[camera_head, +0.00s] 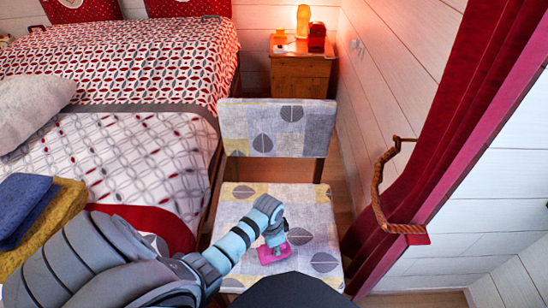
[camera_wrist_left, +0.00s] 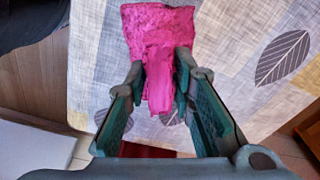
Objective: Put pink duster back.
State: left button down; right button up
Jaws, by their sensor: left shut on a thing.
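The pink duster (camera_head: 271,254) is at the seat of a patterned chair (camera_head: 315,215). My left gripper (camera_head: 276,240) reaches down over the seat and is shut on the duster. In the left wrist view the duster (camera_wrist_left: 158,45) lies between the two fingers of my left gripper (camera_wrist_left: 158,82), with its wide end beyond the fingertips and a narrower part between them. Whether the duster touches the seat or hangs just above it, I cannot tell. My right gripper is not in view.
A bed (camera_head: 140,60) with folded blue (camera_head: 22,205) and mustard cloths (camera_head: 62,212) is at left. A wooden nightstand (camera_head: 300,75) with a lit lamp (camera_head: 303,20) stands behind the chair. A red curtain (camera_head: 425,150) with a rope tie (camera_head: 380,200) hangs at right.

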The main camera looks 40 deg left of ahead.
pick_arm(q)
notch_tip(320, 180, down, 2)
jog(key=shift+f+b, duration=0.25)
jog(key=shift+b, duration=0.15)
jog(key=shift+s+r, duration=0.1)
jog(key=shift+r, duration=0.05)
jog(key=c, duration=1.7)
grip_release()
jog(key=o, duration=0.3)
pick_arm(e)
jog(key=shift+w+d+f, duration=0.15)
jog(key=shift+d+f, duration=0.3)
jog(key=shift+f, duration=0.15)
